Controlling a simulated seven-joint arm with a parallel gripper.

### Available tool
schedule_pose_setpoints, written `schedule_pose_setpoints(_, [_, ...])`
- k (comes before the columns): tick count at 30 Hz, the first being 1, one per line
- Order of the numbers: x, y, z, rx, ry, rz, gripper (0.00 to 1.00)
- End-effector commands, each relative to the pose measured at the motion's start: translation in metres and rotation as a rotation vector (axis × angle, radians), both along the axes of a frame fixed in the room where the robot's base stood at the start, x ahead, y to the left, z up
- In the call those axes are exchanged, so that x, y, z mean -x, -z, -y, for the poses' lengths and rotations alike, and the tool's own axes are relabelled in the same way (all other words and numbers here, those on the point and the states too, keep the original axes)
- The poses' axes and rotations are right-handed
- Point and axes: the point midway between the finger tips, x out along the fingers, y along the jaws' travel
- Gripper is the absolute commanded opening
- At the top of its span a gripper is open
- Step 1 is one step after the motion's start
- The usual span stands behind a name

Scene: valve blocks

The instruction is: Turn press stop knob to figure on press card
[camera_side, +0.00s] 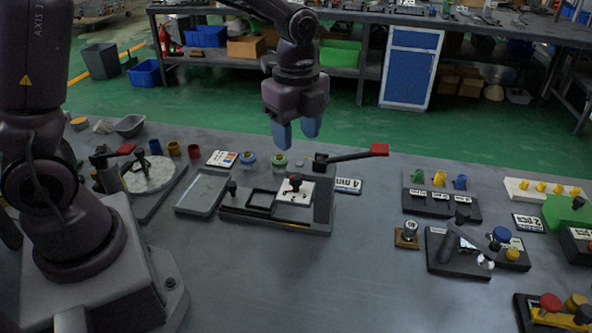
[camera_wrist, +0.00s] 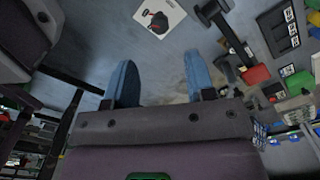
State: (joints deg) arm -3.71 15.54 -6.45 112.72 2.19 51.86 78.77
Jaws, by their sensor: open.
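A dark knob with a red mark (camera_side: 294,184) stands on a white plate (camera_side: 296,196) on a dark block (camera_side: 270,219) in the middle of the table; I take it for the press stop knob. The knob also shows at the top of the wrist view (camera_wrist: 158,20). My gripper (camera_side: 296,137) has two blue fingers, open and empty, above and behind the block, apart from the knob. It also shows in the wrist view (camera_wrist: 160,82). A small white card (camera_side: 348,185) lies right of the block, its print too small to read; I cannot tell if it is the press card.
A lever with a red handle (camera_side: 379,150) sticks out right behind the block. A grey tray (camera_side: 203,192) lies left of it. More valve blocks (camera_side: 470,252) stand at right. The front middle is clear.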

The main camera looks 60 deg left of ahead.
Motion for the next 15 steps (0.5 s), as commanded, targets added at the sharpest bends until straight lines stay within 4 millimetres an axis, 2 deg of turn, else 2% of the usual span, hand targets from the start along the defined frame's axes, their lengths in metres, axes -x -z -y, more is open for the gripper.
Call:
schedule_pose_setpoints(1, [0.002, 0.013, 0.000, 0.000, 0.001, -0.008, 0.50])
schedule_pose_setpoints(6, [0.001, 0.048, 0.000, 0.000, -0.001, -0.005, 0.50])
schedule_pose_setpoints(10, [0.001, 0.068, 0.000, 0.000, 0.000, -0.005, 0.50])
schedule_pose_setpoints(15, [0.000, 0.083, 0.000, 0.000, -0.001, -0.001, 0.50])
